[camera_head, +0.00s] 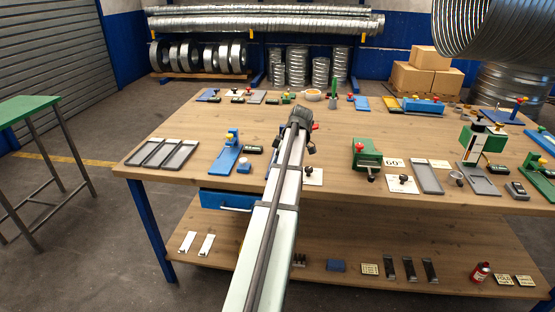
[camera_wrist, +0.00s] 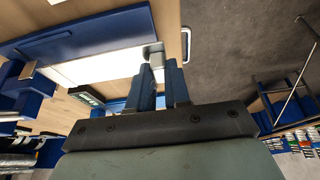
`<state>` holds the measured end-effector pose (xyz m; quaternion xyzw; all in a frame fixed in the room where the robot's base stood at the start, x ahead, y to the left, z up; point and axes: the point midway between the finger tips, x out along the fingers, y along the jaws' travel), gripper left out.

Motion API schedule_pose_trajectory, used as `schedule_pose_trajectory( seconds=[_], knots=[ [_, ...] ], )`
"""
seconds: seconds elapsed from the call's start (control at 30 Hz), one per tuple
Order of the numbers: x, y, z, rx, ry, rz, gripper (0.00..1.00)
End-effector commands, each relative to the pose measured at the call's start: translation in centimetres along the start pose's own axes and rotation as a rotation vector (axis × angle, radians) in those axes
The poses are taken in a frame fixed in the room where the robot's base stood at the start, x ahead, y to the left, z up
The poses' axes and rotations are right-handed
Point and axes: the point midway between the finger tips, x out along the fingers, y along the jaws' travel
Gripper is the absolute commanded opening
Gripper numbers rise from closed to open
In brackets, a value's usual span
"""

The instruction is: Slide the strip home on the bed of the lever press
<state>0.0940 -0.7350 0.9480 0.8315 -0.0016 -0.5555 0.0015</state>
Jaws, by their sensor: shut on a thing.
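My gripper (camera_head: 298,120) is over the middle of the workbench, and my arm hides what lies under it in the head view. In the wrist view its two dark fingers (camera_wrist: 165,88) are close together at the end of a long pale strip (camera_wrist: 100,66). A small grey block (camera_wrist: 153,56) shows at that end, at the fingertips. The exact contact is partly hidden. The strip lies alongside a broad blue surface (camera_wrist: 90,34). A blue press with a yellow knob (camera_head: 228,155) stands left of my arm. Whether the strip sits fully on its bed cannot be told.
A green press (camera_head: 366,155) with a red knob stands right of my arm. Grey trays (camera_head: 162,153) lie at the bench's left end. A small dark counter (camera_wrist: 86,97) lies near the strip. A blue drawer (camera_head: 228,200) hangs under the front edge.

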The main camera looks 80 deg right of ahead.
Motion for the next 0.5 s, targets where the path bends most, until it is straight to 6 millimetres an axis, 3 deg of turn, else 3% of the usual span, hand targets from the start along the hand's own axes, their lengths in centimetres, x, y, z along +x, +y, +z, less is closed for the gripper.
schedule_pose_trajectory(
  seconds=[0.5],
  knots=[
    [2.7, 0.6, 1.1, 0.001, 0.000, 0.000, 0.00]
  ],
)
